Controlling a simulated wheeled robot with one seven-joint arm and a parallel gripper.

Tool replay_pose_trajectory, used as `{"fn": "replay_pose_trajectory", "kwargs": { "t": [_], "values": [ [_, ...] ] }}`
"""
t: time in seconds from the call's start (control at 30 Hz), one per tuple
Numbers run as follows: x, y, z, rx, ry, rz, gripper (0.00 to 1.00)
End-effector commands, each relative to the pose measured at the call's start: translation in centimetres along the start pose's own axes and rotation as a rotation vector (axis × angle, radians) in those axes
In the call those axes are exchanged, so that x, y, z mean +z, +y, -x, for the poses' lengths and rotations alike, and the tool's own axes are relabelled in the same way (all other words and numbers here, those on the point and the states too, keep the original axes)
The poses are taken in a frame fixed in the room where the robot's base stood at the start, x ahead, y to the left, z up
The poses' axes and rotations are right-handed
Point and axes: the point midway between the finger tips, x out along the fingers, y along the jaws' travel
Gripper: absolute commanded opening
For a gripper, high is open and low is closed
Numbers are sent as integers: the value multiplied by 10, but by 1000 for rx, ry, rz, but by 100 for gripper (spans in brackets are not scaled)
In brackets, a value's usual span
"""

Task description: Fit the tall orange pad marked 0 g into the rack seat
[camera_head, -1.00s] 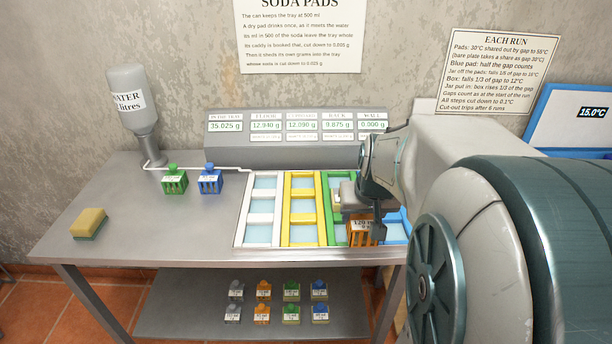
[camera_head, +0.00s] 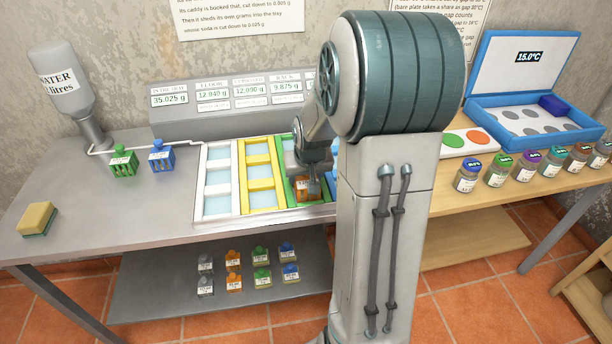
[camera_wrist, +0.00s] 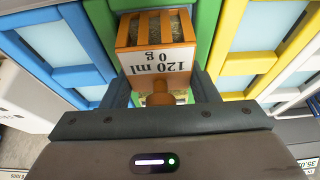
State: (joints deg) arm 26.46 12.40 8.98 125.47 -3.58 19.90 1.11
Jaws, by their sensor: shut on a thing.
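The tall orange pad (camera_head: 306,190), a slatted caddy with a knob, reads "120 ml 0 g" in the wrist view (camera_wrist: 157,62). My gripper (camera_wrist: 160,98) is shut on its knob. In the head view my gripper (camera_head: 310,166) and the pad are at the front part of the green frame (camera_head: 289,207), third from the left. The wrist view shows the green frame (camera_wrist: 204,30) around the pad, with blue at left and yellow at right. I cannot tell whether the pad rests in the seat or hangs just above it. My arm hides much of the green frame.
The yellow frame (camera_head: 260,184) and white frame (camera_head: 218,190) stand to the left. A green caddy (camera_head: 123,162), a blue caddy (camera_head: 161,157) and a sponge (camera_head: 37,218) sit on the bench. Behind is the readout panel (camera_head: 160,118). Several jars and an open blue box (camera_head: 500,125) are at right.

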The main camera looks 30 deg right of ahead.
Motion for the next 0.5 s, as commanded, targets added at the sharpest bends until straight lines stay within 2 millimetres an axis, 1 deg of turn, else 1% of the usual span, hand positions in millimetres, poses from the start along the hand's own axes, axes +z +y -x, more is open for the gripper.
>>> {"fn": "replay_pose_trajectory", "kwargs": {
  "t": [0.03, 0.3, 0.47, 0.5],
  "values": [
    [1, 0, -3, 0, 0, 0, 32],
    [2, 0, -4, 0, 2, 0, 32],
    [4, 0, -10, 0, 2, 0, 32],
    [4, 0, -9, 0, 1, 0, 59]
  ]
}}
